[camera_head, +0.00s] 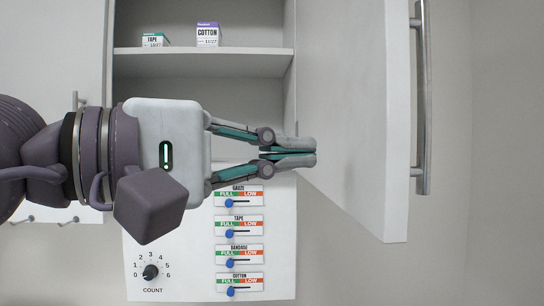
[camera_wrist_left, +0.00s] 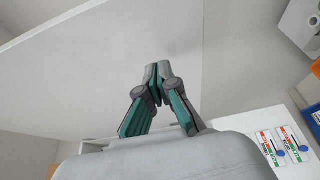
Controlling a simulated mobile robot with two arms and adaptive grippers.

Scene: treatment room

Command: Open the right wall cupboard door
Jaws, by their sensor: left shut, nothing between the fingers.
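The right wall cupboard door (camera_head: 350,110) stands swung open to the right of the cupboard opening. Its long metal handle (camera_head: 422,100) is on the door's right side, away from my fingers. My left gripper (camera_head: 314,152) is shut and empty, with its fingertips close to the inner face of the door; I cannot tell if they touch it. In the left wrist view the shut fingertips (camera_wrist_left: 158,68) show in front of the pale door panel (camera_wrist_left: 100,60). My right gripper is not in view.
Inside the cupboard a shelf (camera_head: 200,62) holds a tape box (camera_head: 155,41) and a cotton box (camera_head: 207,36). Below is a white panel with a count dial (camera_head: 150,272) and several sliders (camera_head: 240,230). A closed-looking door (camera_head: 50,50) is at left.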

